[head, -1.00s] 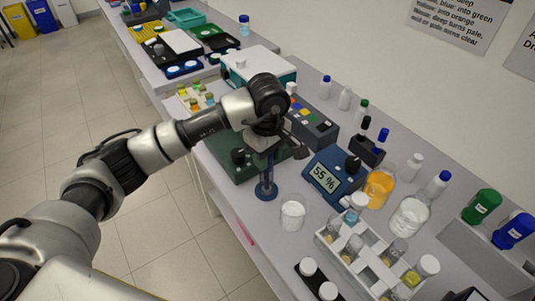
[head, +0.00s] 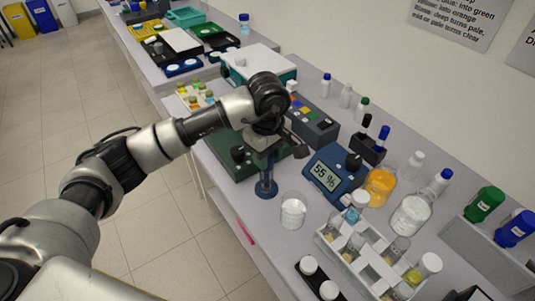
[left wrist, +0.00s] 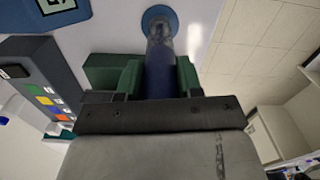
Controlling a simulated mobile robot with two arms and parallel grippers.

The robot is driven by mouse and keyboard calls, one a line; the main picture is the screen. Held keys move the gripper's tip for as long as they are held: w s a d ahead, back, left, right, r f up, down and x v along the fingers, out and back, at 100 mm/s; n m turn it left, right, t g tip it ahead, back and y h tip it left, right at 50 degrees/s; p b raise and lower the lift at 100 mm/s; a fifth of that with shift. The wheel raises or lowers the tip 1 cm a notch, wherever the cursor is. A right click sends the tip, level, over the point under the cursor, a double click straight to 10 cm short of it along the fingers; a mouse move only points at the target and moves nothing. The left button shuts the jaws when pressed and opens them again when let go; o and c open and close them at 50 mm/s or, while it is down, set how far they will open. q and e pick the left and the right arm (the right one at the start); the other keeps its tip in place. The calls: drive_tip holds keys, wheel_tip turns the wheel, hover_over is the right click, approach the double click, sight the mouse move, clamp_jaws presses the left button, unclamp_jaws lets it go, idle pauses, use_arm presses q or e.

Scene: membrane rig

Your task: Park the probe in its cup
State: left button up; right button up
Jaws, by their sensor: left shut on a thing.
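My left gripper (head: 263,152) is shut on the dark blue probe (left wrist: 160,75), whose body shows between the green fingertips in the left wrist view. The gripper is above the cup (head: 266,187), a clear tube on a round blue foot. The foot also shows just beyond the probe in the left wrist view, where the cup (left wrist: 160,30) lines up with the probe. The probe looks upright, with its lower part in or directly over the cup. Its tip and how deep it sits are hard to tell. My right gripper is not in view.
A glass beaker (head: 292,211) stands close to the right of the cup. A blue meter (head: 333,174) reading 55 % stands behind it. A green box (head: 231,160) is at the left, and a white rack (head: 370,262) of vials is at the front right.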

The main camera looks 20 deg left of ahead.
use_arm(q)
drive_tip(key=o, duration=0.9)
drive_tip(key=shift+c, duration=0.2)
wheel_tip(320, 180, up, 9)
drive_tip(key=shift+r+b, duration=0.2)
drive_tip(key=shift+b, duration=0.9)
drive_tip(key=shift+r, duration=0.7)
